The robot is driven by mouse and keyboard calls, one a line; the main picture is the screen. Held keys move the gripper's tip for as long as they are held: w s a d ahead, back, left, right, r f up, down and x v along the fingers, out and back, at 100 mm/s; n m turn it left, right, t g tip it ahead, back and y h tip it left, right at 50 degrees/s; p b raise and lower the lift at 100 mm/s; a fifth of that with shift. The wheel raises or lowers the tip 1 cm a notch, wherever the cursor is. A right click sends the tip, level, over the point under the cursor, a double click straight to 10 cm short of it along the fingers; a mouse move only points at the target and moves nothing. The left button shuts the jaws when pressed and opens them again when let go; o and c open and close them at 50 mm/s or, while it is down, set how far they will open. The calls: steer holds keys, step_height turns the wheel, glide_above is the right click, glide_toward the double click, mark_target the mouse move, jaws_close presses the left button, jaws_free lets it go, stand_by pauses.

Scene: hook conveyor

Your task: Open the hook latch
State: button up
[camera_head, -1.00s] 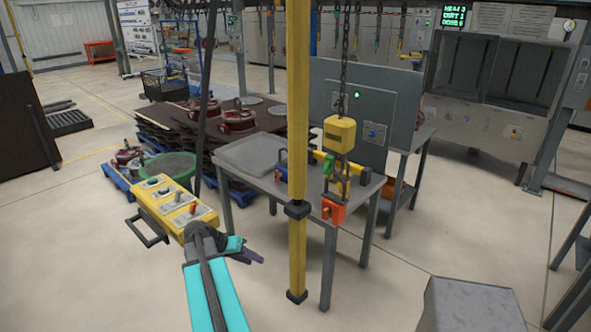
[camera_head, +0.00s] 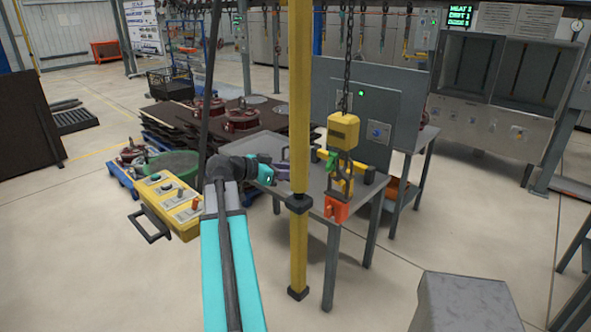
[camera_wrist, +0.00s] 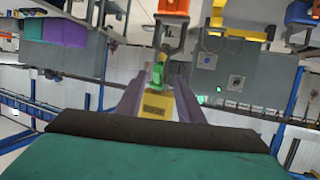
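The hook hangs under a yellow hoist block (camera_head: 342,131) on a chain, right of the yellow post. A green latch piece (camera_head: 331,160) is at the upper part of the hook, and an orange-red block (camera_head: 336,208) is at its lower end. In the wrist view, which appears upside down, the green latch (camera_wrist: 158,75) lies in line with the gap between my fingers. My gripper (camera_head: 284,168) is left of the hook, its tips partly hidden near the post. The wrist view shows its two purple fingers apart, with the latch beyond them and apparently nothing held.
The yellow post (camera_head: 299,100) stands between my arm and the hook. A grey table (camera_head: 320,180) stands below the hook, with a grey panel (camera_head: 385,100) behind. A yellow control box (camera_head: 168,205) hangs left of my arm. A grey block (camera_head: 465,300) is at front right.

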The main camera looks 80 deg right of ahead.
mark_target(326, 169)
steer(key=shift+s+r, duration=0.3)
steer(key=shift+r, duration=0.35)
steer(key=shift+s+d, duration=0.15)
steer(key=shift+d, duration=0.1)
steer(key=shift+p+x, duration=1.3)
steer(key=shift+x, duration=2.1)
steer(key=shift+s+d+f+m+g+b, duration=0.2)
steer(key=shift+s+f+m+g+b, duration=0.1)
steer(key=shift+b, duration=0.2)
steer(key=shift+b+x, duration=1.25)
steer(key=shift+x, duration=0.45)
steer(key=shift+r, duration=0.15)
steer(key=c, duration=0.7)
